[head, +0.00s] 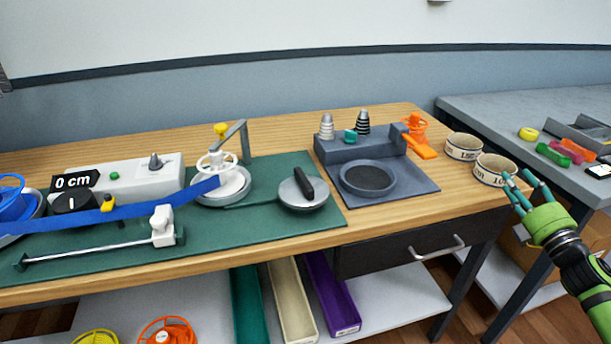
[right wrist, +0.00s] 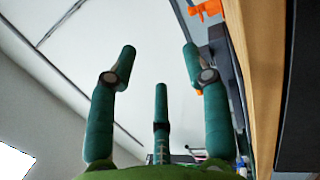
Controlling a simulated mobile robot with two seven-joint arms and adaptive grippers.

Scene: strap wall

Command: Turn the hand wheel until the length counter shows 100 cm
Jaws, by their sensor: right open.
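The length counter (head: 76,181) is a black display at the left of the bench and reads 0 cm. A round grey disc with a black bar handle (head: 303,186) sits at the right of the green mat; it looks like the hand wheel. A white spoked spool (head: 217,163) stands left of it on a grey plate. A blue strap (head: 110,214) runs from a blue spool (head: 12,198) at the far left towards the white spool. My right gripper (head: 525,187) is open and empty, far right of the disc, beside the bench's right end; its spread fingers show in the right wrist view (right wrist: 160,75). My left gripper is not in view.
Two white printed rings (head: 463,146) sit at the bench's right end, one close to my right fingers. A dark grey stand (head: 390,188) with cones and an orange piece lies between disc and rings. A grey side table (head: 500,106) holds coloured items. A drawer handle (head: 436,247) sticks out.

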